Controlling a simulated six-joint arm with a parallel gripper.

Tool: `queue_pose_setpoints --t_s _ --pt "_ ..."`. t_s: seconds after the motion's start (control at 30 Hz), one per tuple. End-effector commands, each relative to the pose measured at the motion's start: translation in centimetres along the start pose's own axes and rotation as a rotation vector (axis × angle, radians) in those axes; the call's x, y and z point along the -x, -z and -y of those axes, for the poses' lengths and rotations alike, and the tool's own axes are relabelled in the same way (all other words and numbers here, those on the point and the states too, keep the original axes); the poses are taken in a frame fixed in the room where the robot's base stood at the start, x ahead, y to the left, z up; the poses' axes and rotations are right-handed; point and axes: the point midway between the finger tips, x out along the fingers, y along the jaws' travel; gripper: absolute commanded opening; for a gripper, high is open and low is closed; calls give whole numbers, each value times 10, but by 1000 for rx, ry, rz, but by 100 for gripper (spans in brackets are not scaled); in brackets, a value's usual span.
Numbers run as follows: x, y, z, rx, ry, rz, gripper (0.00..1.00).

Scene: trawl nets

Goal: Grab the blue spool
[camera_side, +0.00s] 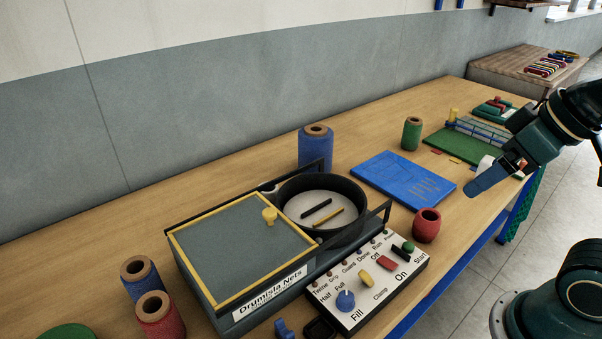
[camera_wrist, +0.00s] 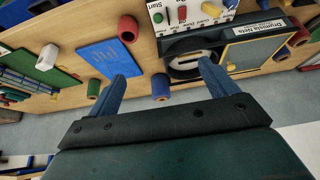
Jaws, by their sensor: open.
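A tall blue spool (camera_side: 315,150) with a brown core stands upright behind the round drum in the side view. It also shows in the wrist view (camera_wrist: 161,89), between my fingers in the picture but well beyond them. A second blue spool (camera_side: 141,282) stands at the near left, beside a red spool (camera_side: 160,318). My gripper (camera_side: 482,180) is at the right, above the table's front edge, with blue fingers. In the wrist view the fingers (camera_wrist: 162,72) are spread wide with nothing between them. My gripper is far from both blue spools.
The drum machine (camera_side: 238,262) with its round drum (camera_side: 362,205) and knob panel (camera_side: 338,292) fills the middle. A green net board (camera_side: 470,140) lies farther back.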

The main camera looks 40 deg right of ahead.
Motion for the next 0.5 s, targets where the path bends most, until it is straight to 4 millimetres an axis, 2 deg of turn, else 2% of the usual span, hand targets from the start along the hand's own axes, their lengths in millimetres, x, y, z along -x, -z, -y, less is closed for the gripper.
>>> queue_pose_setpoints --t_s 0.03,0.07,0.37,0.5 --pt "0 0 0 0 0 0 95" --pt "0 0 0 0 0 0 100" --pt "0 2 0 0 0 0 100" --pt "0 12 0 0 -1 1 100"
